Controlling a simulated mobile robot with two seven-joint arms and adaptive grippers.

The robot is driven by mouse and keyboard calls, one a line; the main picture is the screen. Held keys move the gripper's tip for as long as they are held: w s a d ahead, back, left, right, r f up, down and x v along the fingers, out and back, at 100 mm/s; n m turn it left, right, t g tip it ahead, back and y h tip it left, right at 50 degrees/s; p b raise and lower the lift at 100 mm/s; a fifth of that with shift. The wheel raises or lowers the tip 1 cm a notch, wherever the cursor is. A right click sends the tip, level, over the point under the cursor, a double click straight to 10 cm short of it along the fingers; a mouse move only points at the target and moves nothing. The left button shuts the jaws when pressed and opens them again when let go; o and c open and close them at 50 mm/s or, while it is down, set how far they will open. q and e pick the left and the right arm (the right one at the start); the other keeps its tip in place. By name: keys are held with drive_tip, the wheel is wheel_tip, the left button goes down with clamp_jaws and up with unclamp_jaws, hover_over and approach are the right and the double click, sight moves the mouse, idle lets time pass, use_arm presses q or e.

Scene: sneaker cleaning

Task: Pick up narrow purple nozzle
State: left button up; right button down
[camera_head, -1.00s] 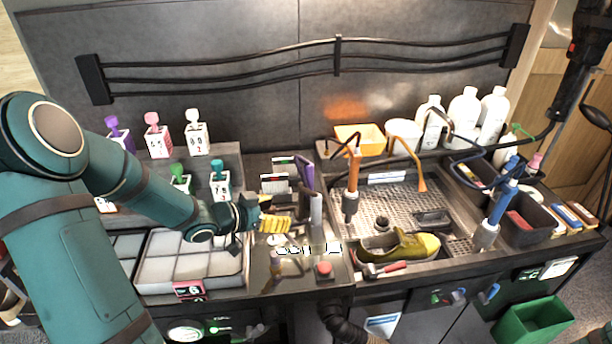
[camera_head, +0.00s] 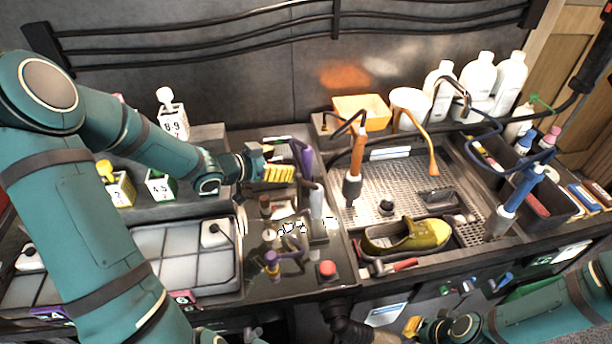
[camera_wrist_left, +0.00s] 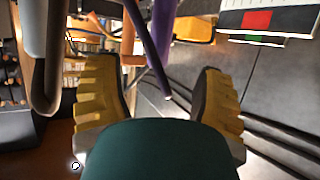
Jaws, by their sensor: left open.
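A slim purple nozzle (camera_head: 303,160) stands on the counter left of the sink, just right of my left gripper (camera_head: 278,173). In the left wrist view, a long purple shaft (camera_wrist_left: 158,60) runs down between the two yellow fingers of my left gripper (camera_wrist_left: 162,95). The fingers are spread apart, with space on both sides of the shaft. A grey upright holder (camera_head: 317,202) stands below the nozzle. My right gripper (camera_head: 413,326) shows only in part at the bottom edge, and its jaws are not clear.
A purple-topped fitting (camera_head: 272,262) and a red button (camera_head: 327,269) are in front. A segmented tray (camera_head: 170,250) is at left.

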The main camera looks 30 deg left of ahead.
sight(302, 161)
use_arm(q)
drive_tip(key=shift+b+x, duration=0.7)
drive_tip(key=shift+x, duration=4.2)
drive_tip(key=shift+s+f, duration=0.1)
drive_tip(key=shift+f, duration=0.05)
drive_tip(key=shift+c, duration=0.2)
clamp_jaws()
